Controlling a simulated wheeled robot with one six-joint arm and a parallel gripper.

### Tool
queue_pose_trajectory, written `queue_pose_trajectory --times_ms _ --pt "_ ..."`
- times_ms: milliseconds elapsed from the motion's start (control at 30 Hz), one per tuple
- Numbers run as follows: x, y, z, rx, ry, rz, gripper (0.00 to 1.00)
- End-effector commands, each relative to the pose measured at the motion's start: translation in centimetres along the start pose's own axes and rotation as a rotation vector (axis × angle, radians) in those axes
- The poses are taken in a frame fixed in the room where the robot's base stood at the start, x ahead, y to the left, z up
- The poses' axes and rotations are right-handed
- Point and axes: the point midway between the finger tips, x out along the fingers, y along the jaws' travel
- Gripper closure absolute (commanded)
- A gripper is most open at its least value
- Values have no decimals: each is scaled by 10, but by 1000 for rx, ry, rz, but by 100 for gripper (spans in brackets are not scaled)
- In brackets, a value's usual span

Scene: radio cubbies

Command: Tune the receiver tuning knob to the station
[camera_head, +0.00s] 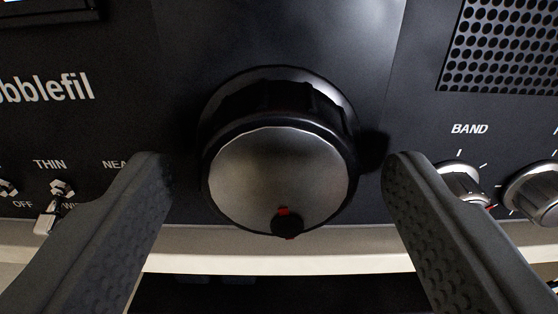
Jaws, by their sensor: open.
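The large tuning knob (280,180) sits in the middle of the camera view on the black receiver panel (365,30). It has a silver face, a black ribbed rim and a small black finger dimple with red marks near the bottom of its face. My gripper (280,172) is open, with one dark textured finger on each side of the knob. Both fingertips appear apart from the rim, with a gap on the left and on the right. The station display is not clearly in view; only a corner of a dark window (45,10) shows at the top left.
A smaller BAND knob (462,182) and another silver knob (535,192) are at the right, near the right finger. Toggle switches (60,190) are at the left, close to the left finger. A speaker grille (505,50) is upper right. A pale shelf edge (275,262) runs below the panel.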

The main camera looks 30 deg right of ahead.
Motion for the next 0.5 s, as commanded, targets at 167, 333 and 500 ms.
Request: queue_pose_trajectory --times_ms 167,333,500 --pt "1 0 0 0 0 0 31" --pt "0 0 0 0 0 0 49" --pt "0 0 0 0 0 0 76"
